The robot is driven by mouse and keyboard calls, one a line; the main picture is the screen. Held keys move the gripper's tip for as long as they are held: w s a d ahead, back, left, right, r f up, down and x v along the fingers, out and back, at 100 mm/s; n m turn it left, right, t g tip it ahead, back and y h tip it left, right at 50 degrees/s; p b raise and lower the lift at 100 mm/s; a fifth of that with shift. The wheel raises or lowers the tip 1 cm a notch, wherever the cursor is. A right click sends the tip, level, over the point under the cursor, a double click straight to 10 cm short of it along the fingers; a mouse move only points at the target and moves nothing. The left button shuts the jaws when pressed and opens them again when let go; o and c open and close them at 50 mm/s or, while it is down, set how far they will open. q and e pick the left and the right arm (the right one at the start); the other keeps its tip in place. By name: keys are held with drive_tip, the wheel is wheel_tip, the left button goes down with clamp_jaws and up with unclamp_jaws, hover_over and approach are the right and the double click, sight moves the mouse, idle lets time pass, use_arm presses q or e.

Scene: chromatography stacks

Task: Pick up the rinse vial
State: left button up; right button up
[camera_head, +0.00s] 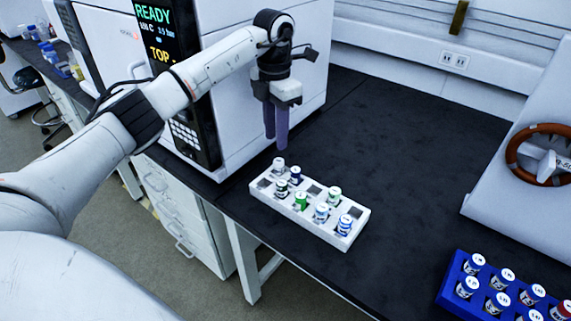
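A white rack (262,196) on the black bench holds several small vials with white, dark blue, green and light blue markings. Which of them is the rinse vial I cannot tell, since the labels are too small to read. A pale vial (279,166) stands at the rack's far left corner, with a dark blue one (296,175) beside it. My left gripper (276,139) points down with purple fingers above that far corner, apart from the vials. Its fingers look parted, with nothing visible between them. My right gripper is out of view.
A blue rack (449,286) with several white-capped vials stands at the front right. A white instrument (240,110) with a lit display stands behind my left arm. A sloped white unit with a brown ring (526,138) is at right. The middle of the bench is clear.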

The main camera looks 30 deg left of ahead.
sight(278, 161)
use_arm(q)
drive_tip(key=shift+s+f, duration=0.15)
drive_tip(key=shift+f, duration=0.4)
drive_tip(key=shift+s+f, duration=0.15)
drive_tip(key=shift+f, duration=0.4)
drive_tip(key=f, duration=0.5)
drive_tip(key=shift+w+d+f+p, duration=0.2)
drive_tip(key=shift+d+f+p, duration=0.1)
drive_tip(key=shift+f, duration=0.1)
clamp_jaws()
drive_tip(key=shift+r, duration=0.1)
